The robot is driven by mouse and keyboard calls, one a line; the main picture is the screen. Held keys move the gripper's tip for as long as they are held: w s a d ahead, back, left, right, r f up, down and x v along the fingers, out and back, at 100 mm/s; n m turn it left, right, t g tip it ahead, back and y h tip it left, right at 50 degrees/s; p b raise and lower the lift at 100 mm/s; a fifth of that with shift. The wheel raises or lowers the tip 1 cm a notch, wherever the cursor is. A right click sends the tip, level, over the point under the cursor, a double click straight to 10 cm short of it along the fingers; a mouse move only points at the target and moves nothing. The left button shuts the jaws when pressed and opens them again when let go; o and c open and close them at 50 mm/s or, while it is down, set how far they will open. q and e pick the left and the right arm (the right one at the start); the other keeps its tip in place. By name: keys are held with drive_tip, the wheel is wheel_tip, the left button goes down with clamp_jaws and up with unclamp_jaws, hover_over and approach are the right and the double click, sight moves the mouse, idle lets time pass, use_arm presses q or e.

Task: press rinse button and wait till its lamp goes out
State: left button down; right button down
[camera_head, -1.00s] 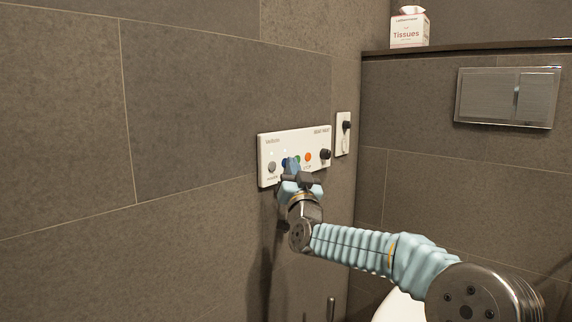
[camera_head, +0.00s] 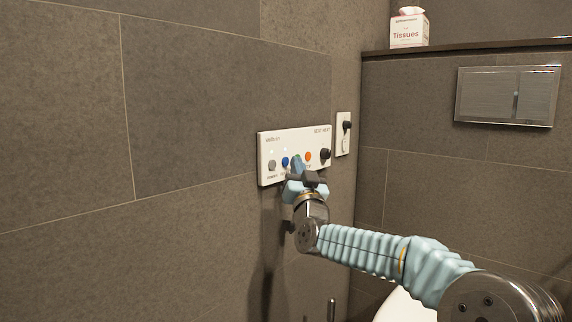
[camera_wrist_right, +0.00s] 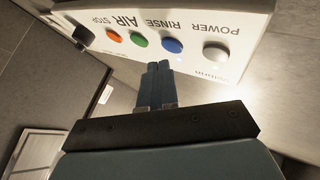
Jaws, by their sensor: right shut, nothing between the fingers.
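A white control panel (camera_head: 266,176) is fixed to the tiled wall in the head view. Its blue button, labelled RINSE in the wrist view (camera_wrist_right: 172,46), also shows in the head view (camera_head: 285,162). A small pale spot, looking like a lit lamp, shows above it (camera_head: 285,149); another is above the grey POWER button (camera_head: 272,165). My right gripper (camera_head: 297,164) is shut and empty, its fingertips in front of the panel and right of the blue button. In the wrist view the fingertips (camera_wrist_right: 157,68) appear just off the panel, near the blue and green buttons. My left gripper is out of view.
The green AIR button (camera_wrist_right: 138,39), the orange STOP button (camera_head: 308,155) and a black knob (camera_head: 325,154) sit close beside it. A small wall plate (camera_head: 340,144) is to the right. A flush plate (camera_head: 507,97) and tissue box (camera_head: 409,31) are farther off.

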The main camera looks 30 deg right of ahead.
drive_tip(key=s+b, duration=0.1)
drive_tip(key=s+d+b, duration=0.1)
drive_tip(key=s, duration=0.1)
drive_tip(key=s+d+b, duration=0.1)
drive_tip(key=shift+s+b, duration=0.35)
drive_tip(key=shift+b, duration=0.05)
idle(0.7)
